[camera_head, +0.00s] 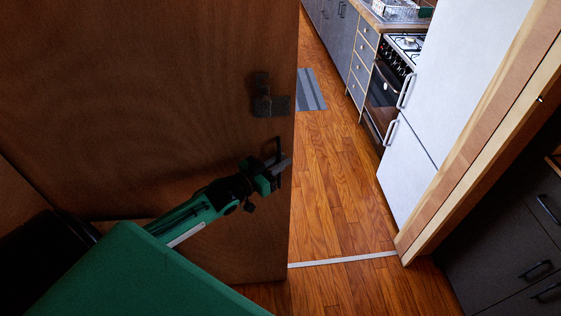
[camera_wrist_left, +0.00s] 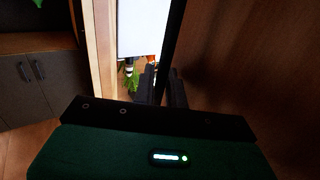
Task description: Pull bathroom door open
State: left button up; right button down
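The brown wooden door (camera_head: 150,90) fills the left of the head view and stands ajar, with a gap at its right edge. A dark latch plate (camera_head: 268,98) sits near that edge, with a dark handle (camera_head: 276,147) below it. My left gripper (camera_head: 276,172) is at the handle, close to the door's edge. In the left wrist view, the fingers of my left gripper (camera_wrist_left: 162,88) are close together, with a dark upright bar near them. The door (camera_wrist_left: 250,60) is on the right there. Shadow hides whether the fingers clamp the handle. My right gripper is not in view.
Beyond the gap lies a wooden floor (camera_head: 335,190) with a pale threshold strip (camera_head: 345,260). A light wooden door frame (camera_head: 480,130), a white fridge (camera_head: 440,100) and a stove (camera_head: 385,95) stand to the right. Dark drawers (camera_head: 515,235) are at lower right.

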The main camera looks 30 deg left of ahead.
pick_arm(q)
jog(key=b+v, duration=0.4)
jog(key=v, duration=0.9)
jog(key=shift+s+a, duration=0.15)
jog(key=shift+s, duration=0.2)
dwell(0.4)
